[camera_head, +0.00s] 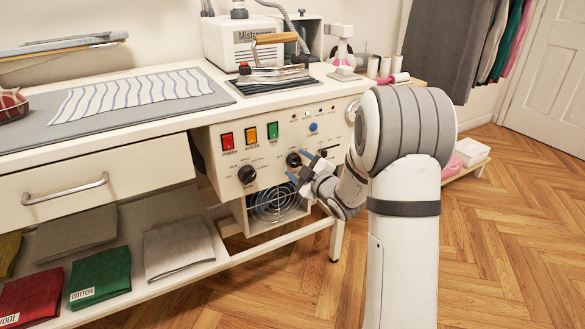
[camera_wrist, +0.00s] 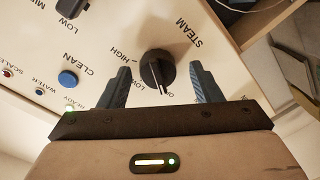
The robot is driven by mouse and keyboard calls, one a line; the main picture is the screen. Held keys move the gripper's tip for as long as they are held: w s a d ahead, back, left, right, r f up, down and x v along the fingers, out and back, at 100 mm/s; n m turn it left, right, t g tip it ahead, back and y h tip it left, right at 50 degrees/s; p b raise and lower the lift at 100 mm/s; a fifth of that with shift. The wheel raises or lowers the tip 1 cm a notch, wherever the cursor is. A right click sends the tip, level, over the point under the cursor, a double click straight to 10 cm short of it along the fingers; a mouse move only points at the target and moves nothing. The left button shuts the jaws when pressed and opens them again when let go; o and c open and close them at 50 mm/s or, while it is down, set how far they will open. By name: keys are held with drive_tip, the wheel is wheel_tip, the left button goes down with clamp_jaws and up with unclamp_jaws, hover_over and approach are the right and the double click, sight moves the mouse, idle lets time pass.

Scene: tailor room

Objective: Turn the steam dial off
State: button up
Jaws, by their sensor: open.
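The steam dial (camera_head: 293,159) is a round black knob on the white front panel, the middle one of a row of three. In the wrist view, the steam dial (camera_wrist: 157,72) sits between my two fingers, and its pale pointer line points down in the picture. The word STEAM is to its right and HIGH to its left. The label near the pointer is partly covered. My gripper (camera_head: 300,167) is open, its blue-grey fingers on either side of the dial. In the wrist view, my gripper (camera_wrist: 160,82) shows gaps between both fingers and the dial.
Other black knobs stand left (camera_head: 246,174) and right (camera_head: 322,153) of the dial. A blue button (camera_head: 313,127) is above it. Red, orange and green switches are to the upper left. A round fan grille (camera_head: 272,204) is just below the panel.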

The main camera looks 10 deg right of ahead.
drive_tip(key=shift+s+d+r, duration=0.15)
drive_tip(key=shift+s+d, duration=0.1)
drive_tip(key=shift+s, duration=0.2)
drive_tip(key=p+v, duration=0.1)
drive_tip(key=v, duration=0.6)
drive_tip(key=shift+p, duration=0.35)
drive_tip(key=shift+w+a, duration=0.1)
